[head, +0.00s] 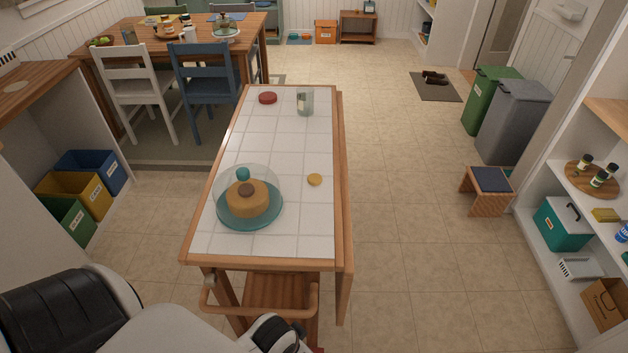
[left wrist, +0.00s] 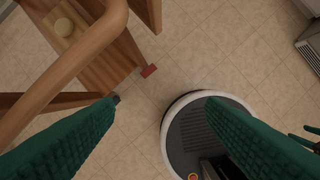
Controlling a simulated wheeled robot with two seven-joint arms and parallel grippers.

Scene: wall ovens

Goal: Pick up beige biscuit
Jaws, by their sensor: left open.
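A small round yellow-beige disc (head: 314,180), which looks like the biscuit, lies flat on the white-tiled top of the wooden cart (head: 270,140), right of the cake dome. My right gripper is not in view.
On the cart stand a glass dome over a cake on a teal plate (head: 232,217), a clear glass jar (head: 305,102) and a red round item (head: 267,98). A wooden handle (head: 265,312) juts from the cart's near end. Open floor (head: 410,250) lies to its right.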

